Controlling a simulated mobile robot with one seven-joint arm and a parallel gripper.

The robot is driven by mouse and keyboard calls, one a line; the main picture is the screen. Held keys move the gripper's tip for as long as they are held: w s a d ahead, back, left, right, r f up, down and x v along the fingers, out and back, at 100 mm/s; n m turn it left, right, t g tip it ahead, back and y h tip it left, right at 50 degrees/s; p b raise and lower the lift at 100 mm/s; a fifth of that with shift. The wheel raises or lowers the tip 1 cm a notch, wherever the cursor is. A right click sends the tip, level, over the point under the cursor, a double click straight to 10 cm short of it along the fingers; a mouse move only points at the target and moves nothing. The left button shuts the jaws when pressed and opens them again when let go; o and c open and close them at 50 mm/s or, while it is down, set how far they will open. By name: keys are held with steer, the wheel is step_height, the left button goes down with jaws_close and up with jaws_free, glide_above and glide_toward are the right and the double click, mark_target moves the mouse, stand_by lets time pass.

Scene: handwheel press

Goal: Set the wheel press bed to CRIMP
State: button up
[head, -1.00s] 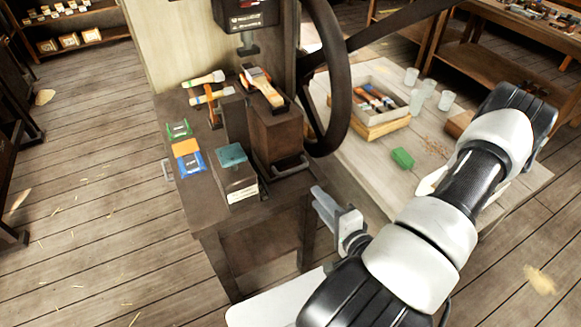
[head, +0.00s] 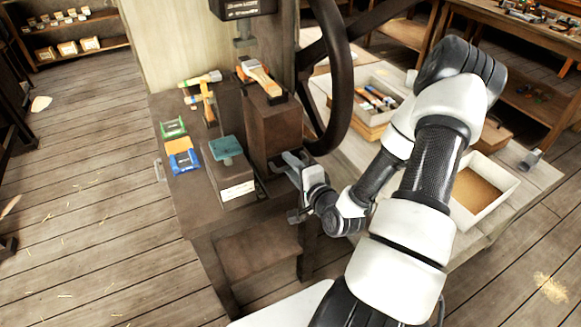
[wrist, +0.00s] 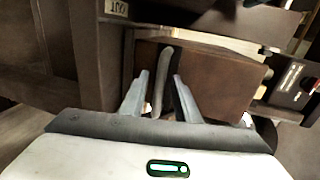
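The wheel press stands on a dark bench (head: 190,222), with its dark handwheel (head: 336,70) on the right and its head (head: 241,8) above. Below is a brown block (head: 272,132), which looks like the press bed, with a grey bar handle low on its front. In the wrist view the handle (wrist: 165,68) lies between the two fingers of my gripper (wrist: 161,76), with gaps beside it. My gripper (head: 284,165) is open at the block's front and partly hides the handle. I cannot read any CRIMP mark; a small plate (wrist: 118,8) seems to read OUT.
A box with a teal top (head: 228,150) stands close left of my gripper. Green, orange and blue pieces (head: 180,150) and tools (head: 203,92) lie farther left. On the right, a pale table holds a tray of tools (head: 375,92) and a white open box (head: 484,190).

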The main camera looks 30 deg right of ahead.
jaws_close()
steer(key=x, duration=0.2)
steer(key=r+x, duration=0.1)
steer(key=x, duration=0.1)
steer(key=shift+w+f, duration=0.15)
steer(key=shift+w, duration=0.3)
jaws_free()
steer(key=shift+w, duration=0.1)
